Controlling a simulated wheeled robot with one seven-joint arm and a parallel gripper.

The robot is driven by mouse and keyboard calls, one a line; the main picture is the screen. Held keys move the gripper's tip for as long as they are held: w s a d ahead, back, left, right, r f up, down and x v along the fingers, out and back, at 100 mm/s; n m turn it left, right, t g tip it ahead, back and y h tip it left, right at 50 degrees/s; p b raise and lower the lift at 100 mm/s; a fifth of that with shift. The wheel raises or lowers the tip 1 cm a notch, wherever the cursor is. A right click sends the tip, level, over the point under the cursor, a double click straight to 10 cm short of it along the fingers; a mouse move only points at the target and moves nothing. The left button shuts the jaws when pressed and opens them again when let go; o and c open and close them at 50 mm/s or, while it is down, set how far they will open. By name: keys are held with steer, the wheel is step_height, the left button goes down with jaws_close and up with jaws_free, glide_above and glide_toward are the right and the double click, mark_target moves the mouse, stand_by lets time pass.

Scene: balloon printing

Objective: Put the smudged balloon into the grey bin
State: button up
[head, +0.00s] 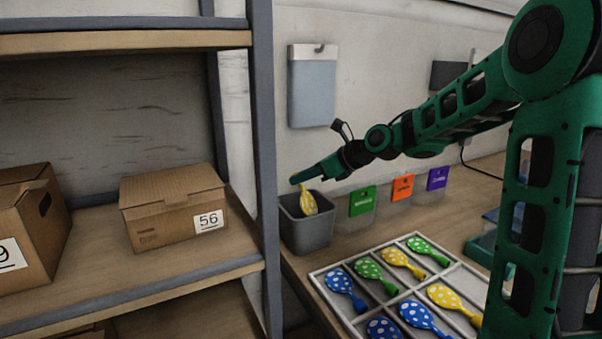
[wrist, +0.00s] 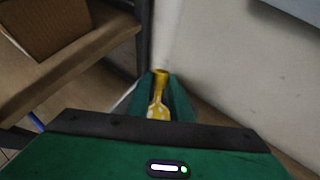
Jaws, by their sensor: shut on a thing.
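My gripper (head: 297,179) is shut on a yellow balloon (head: 307,200) with pale markings. The balloon hangs down from the fingers over the opening of the grey bin (head: 308,232), its lower part at or just inside the rim. In the wrist view the balloon's yellow neck (wrist: 160,82) shows between the green fingers (wrist: 163,95), and its body is mostly hidden by my gripper. I cannot tell whether its markings are smudged. The bin stands on the bench against the wall, beside the shelf post.
A divided white tray (head: 352,322) holds several blue, green and yellow dotted balloons. Bins with green (head: 362,200), orange (head: 402,186) and purple (head: 437,178) labels stand along the wall. A shelf post (head: 264,170) rises close to the left of the grey bin; cardboard boxes (head: 160,215) sit on the shelf.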

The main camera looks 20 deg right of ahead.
steer(key=shift+f, duration=0.15)
steer(key=o, duration=0.9)
steer(key=shift+c, duration=0.2)
step_height(320, 180, up, 8)
stand_by(0.5)
